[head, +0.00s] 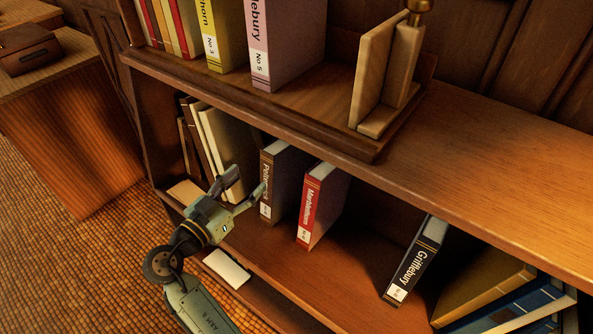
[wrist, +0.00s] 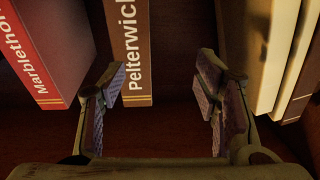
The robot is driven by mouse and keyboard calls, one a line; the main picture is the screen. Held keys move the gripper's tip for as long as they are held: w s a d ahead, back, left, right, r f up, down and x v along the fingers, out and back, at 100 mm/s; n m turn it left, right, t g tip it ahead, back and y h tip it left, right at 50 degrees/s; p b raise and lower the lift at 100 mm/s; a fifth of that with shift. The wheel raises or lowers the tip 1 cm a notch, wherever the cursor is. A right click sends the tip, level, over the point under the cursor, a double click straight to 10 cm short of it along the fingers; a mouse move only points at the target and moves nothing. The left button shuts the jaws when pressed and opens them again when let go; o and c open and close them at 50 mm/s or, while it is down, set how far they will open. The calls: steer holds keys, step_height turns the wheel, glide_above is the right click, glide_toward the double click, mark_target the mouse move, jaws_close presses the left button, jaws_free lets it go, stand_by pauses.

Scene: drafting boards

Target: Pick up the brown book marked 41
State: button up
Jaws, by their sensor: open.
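The brown book (head: 267,196), its spine lettered "Pelterwick" as far as it shows, stands upright on the lower shelf. The number on its label is too small to read. My gripper (head: 248,184) is open and empty in front of the shelf, by this book's spine, one finger overlapping the spine in the head view. In the wrist view the brown spine (wrist: 136,50) shows between the open fingers of my gripper (wrist: 160,82), much closer to the left finger. I cannot tell whether that finger touches it.
A red book (head: 317,205) stands just right of the brown one. Cream and brown books (head: 222,140) lean at the left, with a gap between. A dark book (head: 415,262) leans further right. The upper shelf board (head: 330,155) overhangs them.

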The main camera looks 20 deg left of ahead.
mark_target(264, 179)
steer(key=shift+w+d+f+m+h, duration=0.2)
steer(key=shift+w+d+f+h, duration=0.1)
steer(key=shift+d, duration=0.3)
steer(key=shift+w+d+f+m+h, duration=0.2)
steer(key=shift+d+h, duration=0.1)
steer(key=shift+d, duration=0.3)
steer(key=p+x, duration=0.1)
steer(key=x, duration=0.2)
steer(key=shift+w+d, duration=0.1)
steer(key=shift+w, duration=0.1)
steer(key=p+x, duration=0.1)
steer(key=x, duration=0.1)
steer(key=p+x, duration=0.1)
steer(key=x, duration=0.1)
steer(key=shift+w+d+p, duration=0.25)
steer(key=shift+d+p, duration=0.05)
steer(key=shift+d, duration=0.2)
steer(key=shift+w+d, duration=0.15)
steer(key=shift+w, duration=0.35)
steer(key=shift+c, duration=0.4)
jaws_close()
